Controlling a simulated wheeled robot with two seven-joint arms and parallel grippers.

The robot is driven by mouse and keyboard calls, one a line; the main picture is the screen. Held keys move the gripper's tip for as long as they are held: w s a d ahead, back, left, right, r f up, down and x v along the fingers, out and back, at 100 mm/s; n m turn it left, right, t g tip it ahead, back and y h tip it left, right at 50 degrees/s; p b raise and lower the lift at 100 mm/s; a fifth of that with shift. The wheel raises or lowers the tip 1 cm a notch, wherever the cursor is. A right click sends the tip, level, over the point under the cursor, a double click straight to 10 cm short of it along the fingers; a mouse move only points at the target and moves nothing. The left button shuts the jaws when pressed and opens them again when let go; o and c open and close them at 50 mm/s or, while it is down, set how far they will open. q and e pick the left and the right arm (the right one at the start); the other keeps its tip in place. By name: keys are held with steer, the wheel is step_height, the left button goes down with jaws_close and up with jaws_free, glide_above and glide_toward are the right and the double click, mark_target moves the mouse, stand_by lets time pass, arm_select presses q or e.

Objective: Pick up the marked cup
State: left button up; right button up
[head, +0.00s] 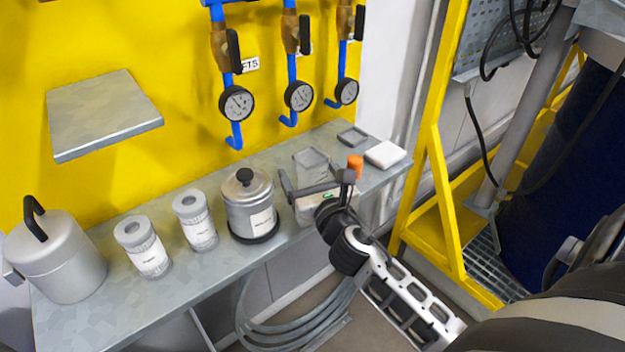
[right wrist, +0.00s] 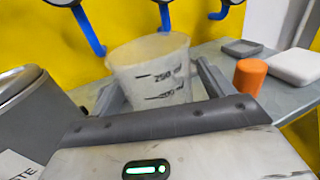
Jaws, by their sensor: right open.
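The marked cup (right wrist: 152,62) is translucent, with black 250 ml and 200 ml lines, and stands upright in the right wrist view. In the head view the cup (head: 311,160) is on the grey shelf, partly hidden by my right gripper (head: 314,178). In the wrist view the fingers of that gripper (right wrist: 158,82) are open, one on each side of the cup. I cannot tell whether either finger touches it. The cup's lower part is hidden behind the gripper body. My left gripper is out of view.
A metal canister (head: 249,204) stands close left of the cup. Two labelled jars (head: 196,222) and a lidded pot (head: 57,262) are further left. An orange cap (head: 355,167), a white block (head: 385,154) and a grey tray (head: 352,136) lie right. Gauges (head: 299,96) hang behind.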

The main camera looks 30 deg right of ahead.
steer(key=c, duration=1)
steer(key=shift+c, duration=0.2)
